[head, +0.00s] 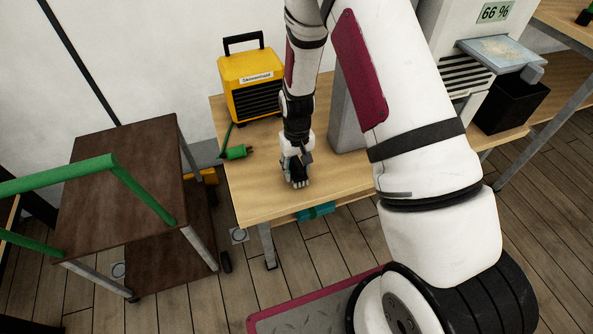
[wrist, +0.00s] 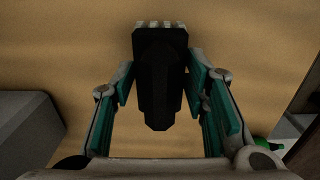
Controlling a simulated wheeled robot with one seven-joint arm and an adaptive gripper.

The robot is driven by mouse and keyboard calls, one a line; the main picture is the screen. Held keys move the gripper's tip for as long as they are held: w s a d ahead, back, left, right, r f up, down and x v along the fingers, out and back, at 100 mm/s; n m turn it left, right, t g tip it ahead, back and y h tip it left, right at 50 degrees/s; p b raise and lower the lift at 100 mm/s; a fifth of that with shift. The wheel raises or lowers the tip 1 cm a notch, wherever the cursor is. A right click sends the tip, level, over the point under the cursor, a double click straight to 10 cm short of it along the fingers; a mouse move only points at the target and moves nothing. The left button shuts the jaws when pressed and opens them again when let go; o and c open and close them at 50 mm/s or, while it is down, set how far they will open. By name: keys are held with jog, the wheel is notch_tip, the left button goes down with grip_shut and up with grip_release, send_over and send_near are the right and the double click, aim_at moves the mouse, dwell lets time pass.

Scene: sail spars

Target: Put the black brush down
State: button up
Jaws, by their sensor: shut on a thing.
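The black brush (wrist: 160,75) is in the middle of the wrist view, its pale bristles at the top edge and its dark handle toward me. The teal-padded fingers of my gripper (wrist: 161,88) are on both sides of it, shut on it. In the head view, my gripper (head: 294,163) points down over the front part of the wooden table (head: 257,202). The brush (head: 300,183) shows there as a small dark shape at the fingertips, partly hidden by them. It is close to the tabletop; I cannot tell whether it touches.
A yellow heater (head: 250,82) stands at the table's back left, with a green plug (head: 237,152) left of my gripper. A grey block (head: 345,125) stands right of it. A brown cart (head: 125,170) stands left.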

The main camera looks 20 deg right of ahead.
aim_at(297, 161)
jog(key=shift+f, duration=0.85)
jog(key=o, duration=1)
jog(key=shift+f, duration=0.15)
notch_tip(297, 161, up, 12)
jog(key=shift+r+p, duration=0.25)
jog(key=shift+p, duration=0.4)
